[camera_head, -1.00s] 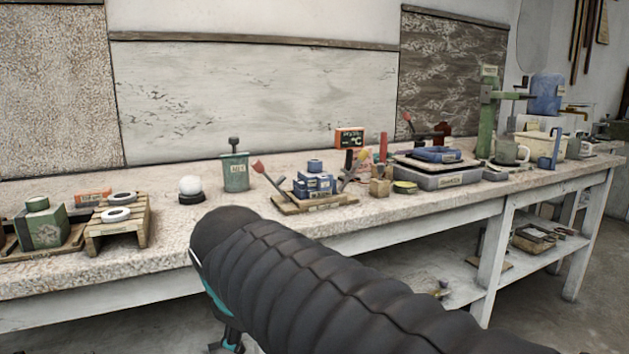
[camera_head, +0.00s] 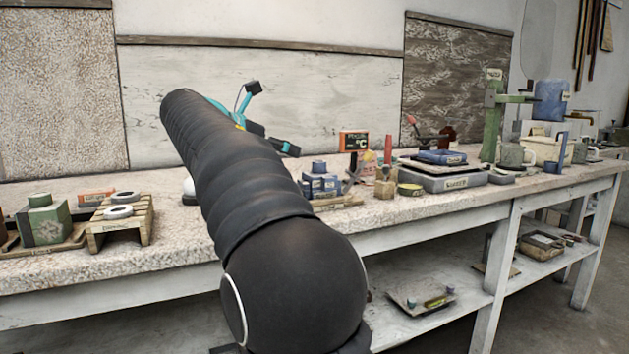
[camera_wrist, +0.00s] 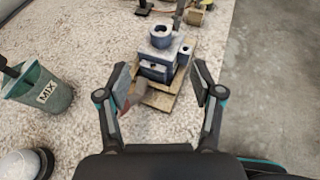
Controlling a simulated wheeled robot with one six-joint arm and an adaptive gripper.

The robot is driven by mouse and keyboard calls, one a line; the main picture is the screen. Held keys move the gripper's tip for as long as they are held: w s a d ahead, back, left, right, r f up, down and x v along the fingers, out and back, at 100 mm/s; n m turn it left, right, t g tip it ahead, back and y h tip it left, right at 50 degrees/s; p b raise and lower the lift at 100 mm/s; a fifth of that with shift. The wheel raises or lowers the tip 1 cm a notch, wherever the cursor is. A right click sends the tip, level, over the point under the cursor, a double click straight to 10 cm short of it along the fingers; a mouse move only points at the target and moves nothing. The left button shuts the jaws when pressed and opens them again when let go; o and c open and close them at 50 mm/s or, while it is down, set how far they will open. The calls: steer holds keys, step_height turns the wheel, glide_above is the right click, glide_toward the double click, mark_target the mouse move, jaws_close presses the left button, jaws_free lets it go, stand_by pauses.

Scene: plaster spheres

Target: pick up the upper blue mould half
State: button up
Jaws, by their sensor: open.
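The blue mould (camera_head: 322,186) stands closed on the bench, with a blue ring-shaped piece on top; my arm partly covers its left side in the head view. In the wrist view the mould (camera_wrist: 156,68) sits on a wooden board (camera_wrist: 160,101) beyond my fingertips. Its upper half (camera_wrist: 154,57) lies under the ring piece, though the seam is hard to make out. My gripper (camera_wrist: 161,85) is open and empty, its fingers spread to either side in front of the mould. In the head view my gripper (camera_head: 270,118) is raised above the bench.
A green MIX cup (camera_wrist: 44,92) and a white ball (camera_wrist: 20,165) stand left of my gripper in the wrist view. The bench edge (camera_wrist: 222,95) runs close on the right. A grey tray (camera_head: 450,183) stands further right.

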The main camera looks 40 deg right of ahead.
mark_target(315, 161)
steer(key=b+x, duration=0.1)
steer(key=x, duration=1.2)
steer(key=shift+s+d+f+b, duration=0.1)
steer(key=shift+d+f+b, duration=0.1)
steer(key=shift+b, duration=0.15)
jaws_close()
steer(key=shift+r, duration=0.1)
